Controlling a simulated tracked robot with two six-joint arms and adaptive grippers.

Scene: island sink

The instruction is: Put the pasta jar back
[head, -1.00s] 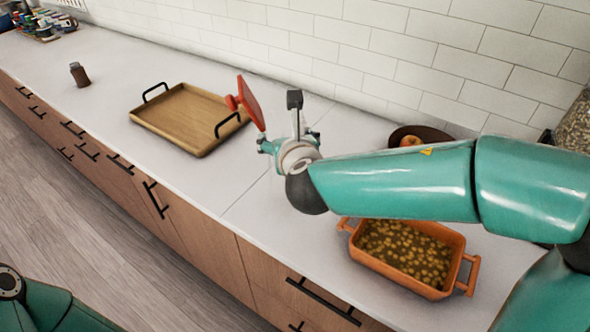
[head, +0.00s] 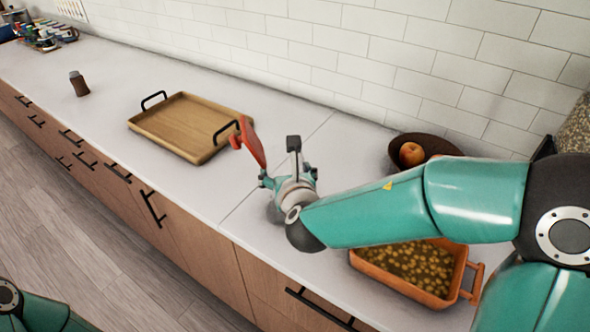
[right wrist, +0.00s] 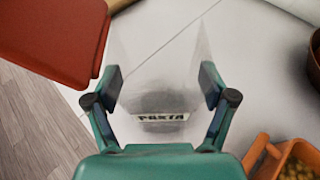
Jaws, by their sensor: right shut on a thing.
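My right gripper (head: 285,165) is over the counter, to the right of the wooden tray. In the right wrist view its fingers (right wrist: 162,80) are shut on a clear pasta jar (right wrist: 164,118), which has a label reading PASTA. The see-through jar is hard to make out in the head view. My left gripper is out of view.
A wooden tray (head: 185,127) with black handles lies to the left. An orange dish (head: 368,266) of food is under my right arm. A small brown jar (head: 79,85) stands far left.

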